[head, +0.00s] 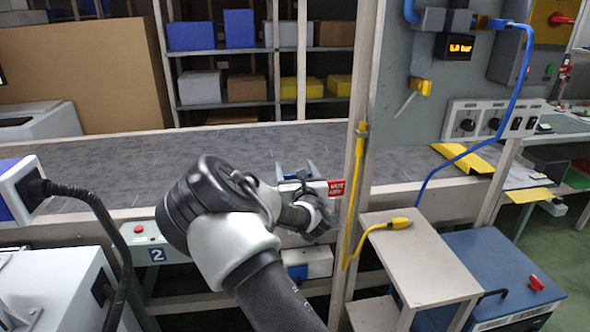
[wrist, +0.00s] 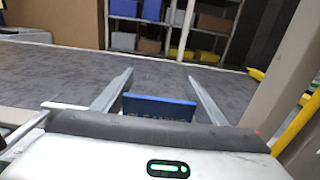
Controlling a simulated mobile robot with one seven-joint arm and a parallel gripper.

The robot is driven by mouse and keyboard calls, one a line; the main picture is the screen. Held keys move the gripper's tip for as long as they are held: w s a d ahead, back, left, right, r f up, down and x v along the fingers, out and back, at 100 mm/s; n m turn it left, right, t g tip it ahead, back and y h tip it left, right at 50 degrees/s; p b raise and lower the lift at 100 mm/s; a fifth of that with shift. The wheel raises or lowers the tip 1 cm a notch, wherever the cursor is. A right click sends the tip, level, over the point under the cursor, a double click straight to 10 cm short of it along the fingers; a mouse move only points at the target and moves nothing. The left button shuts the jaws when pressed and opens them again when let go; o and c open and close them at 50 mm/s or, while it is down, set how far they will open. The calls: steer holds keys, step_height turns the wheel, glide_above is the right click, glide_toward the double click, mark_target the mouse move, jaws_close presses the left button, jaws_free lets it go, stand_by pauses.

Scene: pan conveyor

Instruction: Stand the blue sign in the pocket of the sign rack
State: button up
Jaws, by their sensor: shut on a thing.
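My gripper (head: 297,166) reaches out over the near edge of the conveyor in the head view. In the wrist view its two fingers (wrist: 158,82) stand either side of the blue sign (wrist: 160,104), and the gripper is shut on it. In the head view the sign is mostly hidden by my gripper. A red sign (head: 336,188) with white lettering shows just right of my gripper. I cannot clearly make out the sign rack or its pocket.
A pale upright post (head: 357,150) with a yellow cable stands close right of my gripper. The dark conveyor belt (head: 110,173) is largely clear beyond it. A small grey stand (head: 425,265) is at the front right. Shelves with boxes (head: 245,90) are behind.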

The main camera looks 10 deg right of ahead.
steer(key=shift+f+b, duration=1.55)
steer(key=shift+f, duration=0.2)
steer(key=o, duration=1.5)
steer(key=shift+r, duration=0.1)
steer(key=s+p, duration=0.2)
steer(key=s, duration=1.5)
steer(key=shift+s, duration=0.2)
